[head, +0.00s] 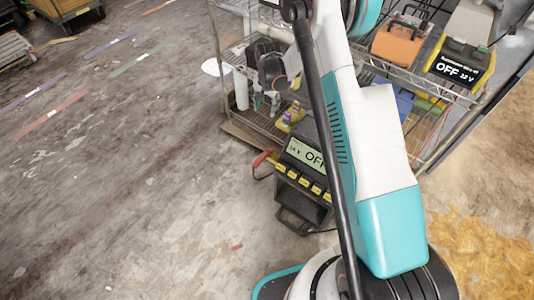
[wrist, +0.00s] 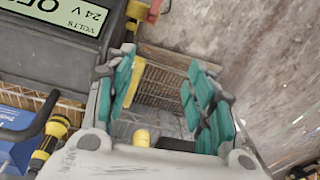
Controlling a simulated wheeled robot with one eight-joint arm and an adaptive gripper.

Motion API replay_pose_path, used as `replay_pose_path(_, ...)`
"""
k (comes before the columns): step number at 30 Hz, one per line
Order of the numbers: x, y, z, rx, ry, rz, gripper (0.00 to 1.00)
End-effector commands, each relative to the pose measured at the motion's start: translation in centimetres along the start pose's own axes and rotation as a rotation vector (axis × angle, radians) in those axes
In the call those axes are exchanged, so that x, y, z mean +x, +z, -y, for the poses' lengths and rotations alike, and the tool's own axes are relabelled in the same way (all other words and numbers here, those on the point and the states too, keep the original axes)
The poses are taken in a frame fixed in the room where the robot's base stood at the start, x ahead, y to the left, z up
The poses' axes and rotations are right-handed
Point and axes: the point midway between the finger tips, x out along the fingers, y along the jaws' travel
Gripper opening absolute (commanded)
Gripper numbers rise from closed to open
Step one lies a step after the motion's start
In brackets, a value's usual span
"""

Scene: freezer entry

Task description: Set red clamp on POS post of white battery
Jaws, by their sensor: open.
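My gripper (wrist: 162,88) is open in the wrist view, with nothing between its teal-padded fingers. Part of a wire rack shows behind the gap. My gripper is not visible in the head view, where my arm fills the middle.
The charger reads OFF; its 24 V display (wrist: 62,12) is also in the wrist view, close left of the fingers. A wire shelf (head: 425,72) holds an orange case (head: 397,44), a 12 V charger (head: 460,62) and bottles. The worn floor (head: 130,170) at left is mostly clear.

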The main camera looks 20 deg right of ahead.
Motion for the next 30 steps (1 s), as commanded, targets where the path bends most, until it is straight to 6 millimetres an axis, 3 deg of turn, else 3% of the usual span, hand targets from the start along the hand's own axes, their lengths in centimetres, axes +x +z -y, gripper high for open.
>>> replay_pose_path(1, 2.9, -0.1, 0.0, 0.022, 0.011, 0.011, 0.50)
replay_pose_path(3, 6.0, 0.0, -0.2, 0.054, 0.025, 0.025, 0.50)
replay_pose_path(9, 12.8, 0.7, -1.1, 0.122, 0.059, 0.056, 0.50)
replay_pose_path(30, 23.8, 1.8, -2.2, 0.153, 0.075, 0.068, 0.50)
